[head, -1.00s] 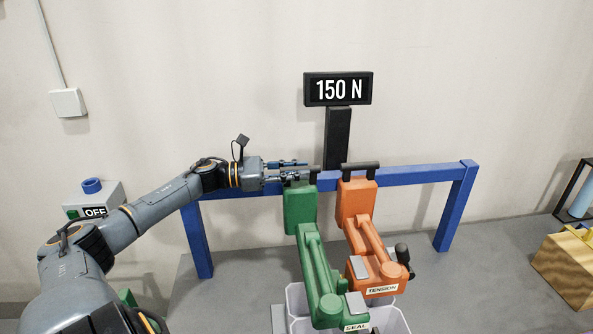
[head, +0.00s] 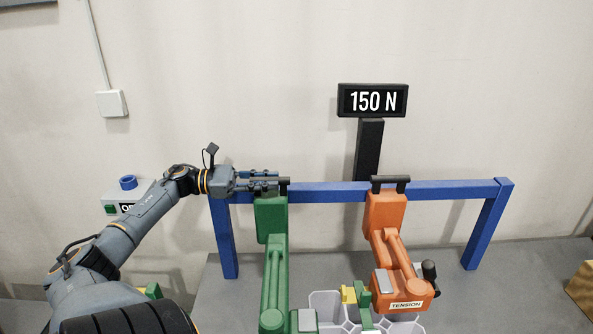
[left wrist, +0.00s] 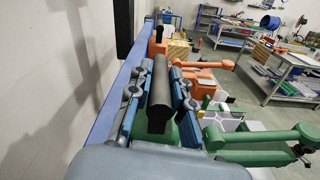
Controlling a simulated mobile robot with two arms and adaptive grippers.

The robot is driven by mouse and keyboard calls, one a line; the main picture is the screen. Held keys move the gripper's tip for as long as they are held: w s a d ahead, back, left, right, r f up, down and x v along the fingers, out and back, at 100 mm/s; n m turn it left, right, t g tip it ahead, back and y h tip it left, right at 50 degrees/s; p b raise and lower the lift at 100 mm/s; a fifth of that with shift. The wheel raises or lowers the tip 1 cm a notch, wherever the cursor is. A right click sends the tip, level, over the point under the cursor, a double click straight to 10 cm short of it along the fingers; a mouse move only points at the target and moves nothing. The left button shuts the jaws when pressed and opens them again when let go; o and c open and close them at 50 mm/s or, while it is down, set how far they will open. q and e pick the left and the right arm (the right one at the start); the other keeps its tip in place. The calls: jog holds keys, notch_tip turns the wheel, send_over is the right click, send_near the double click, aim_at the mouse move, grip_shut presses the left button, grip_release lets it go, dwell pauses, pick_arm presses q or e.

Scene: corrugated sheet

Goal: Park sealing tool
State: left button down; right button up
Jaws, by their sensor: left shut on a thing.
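The green sealing tool (head: 272,222) hangs at the blue rail (head: 335,193), its long body pointing down toward the front. My left gripper (head: 280,183) is shut on the black handle at the tool's top. The left wrist view shows the black bar handle (left wrist: 160,82) between the two fingers, with green below it. The orange tension tool (head: 385,212) sits at the rail to the right, apart from the green tool. I cannot tell whether the green tool's top rests on the rail. My right gripper is not in view.
A light grey holder with hexagonal cells (head: 328,303) stands on the grey table between the tools, with a green and yellow part (head: 362,300) there. A black display reading 150 N (head: 372,100) stands behind the rail. A switch box (head: 125,197) is at the left.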

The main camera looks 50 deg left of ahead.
pick_arm(q)
jog(key=b+v, duration=0.1)
jog(key=v, duration=0.4)
jog(key=shift+s+a, duration=0.15)
jog(key=c, duration=1.5)
grip_release()
jog(key=o, duration=0.3)
jog(key=shift+s+a, duration=0.1)
jog(key=shift+s, duration=0.2)
jog(key=v, duration=1.2)
